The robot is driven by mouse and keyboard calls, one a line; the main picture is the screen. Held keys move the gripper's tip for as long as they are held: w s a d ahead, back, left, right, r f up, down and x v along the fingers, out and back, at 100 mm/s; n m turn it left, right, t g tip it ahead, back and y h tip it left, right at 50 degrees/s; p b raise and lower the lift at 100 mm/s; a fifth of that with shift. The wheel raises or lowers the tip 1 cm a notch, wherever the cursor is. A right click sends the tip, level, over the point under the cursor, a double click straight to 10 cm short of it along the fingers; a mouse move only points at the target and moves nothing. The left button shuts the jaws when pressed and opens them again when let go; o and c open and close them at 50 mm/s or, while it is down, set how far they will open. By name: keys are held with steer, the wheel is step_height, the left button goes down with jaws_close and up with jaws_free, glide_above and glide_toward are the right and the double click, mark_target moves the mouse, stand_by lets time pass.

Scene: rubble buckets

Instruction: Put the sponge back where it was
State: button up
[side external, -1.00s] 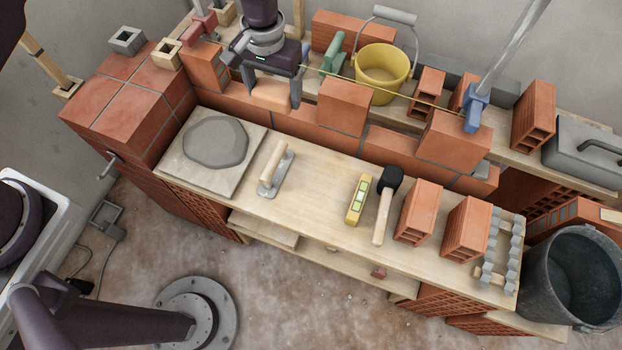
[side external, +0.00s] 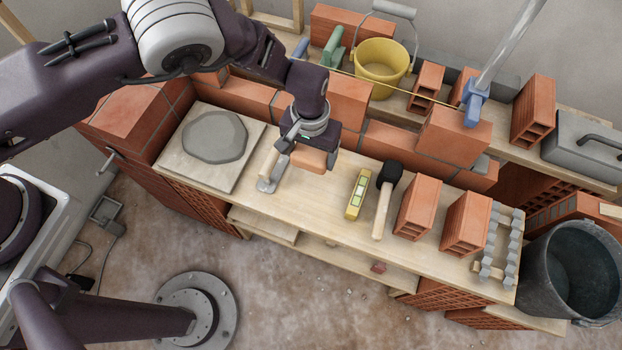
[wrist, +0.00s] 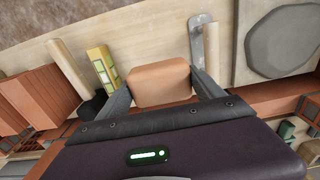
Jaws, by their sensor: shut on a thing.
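The orange-tan sponge (side external: 309,158) is held between the fingers of my gripper (side external: 308,150), above the wooden bench top. The wrist view shows the sponge (wrist: 160,84) squarely between both fingers (wrist: 162,92). In the wrist view the trowel (wrist: 197,42) is on the right of the sponge. I cannot tell how high the sponge is above the bench.
The bench (side external: 312,205) has bare wood in front of the sponge. A yellow level (side external: 357,194) and a black-headed mallet (side external: 384,205) lie to the right. A mortar board (side external: 185,178) is at the left. A low brick wall (side external: 375,139) and yellow bucket (side external: 382,68) are behind.

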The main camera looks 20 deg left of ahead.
mark_target(311, 182)
step_height(311, 182, down, 11)
steer(key=shift+r, duration=0.1)
steer(key=o, duration=1.6)
steer(key=shift+o, duration=0.2)
step_height(311, 182, up, 12)
steer(key=shift+s+r, duration=0.1)
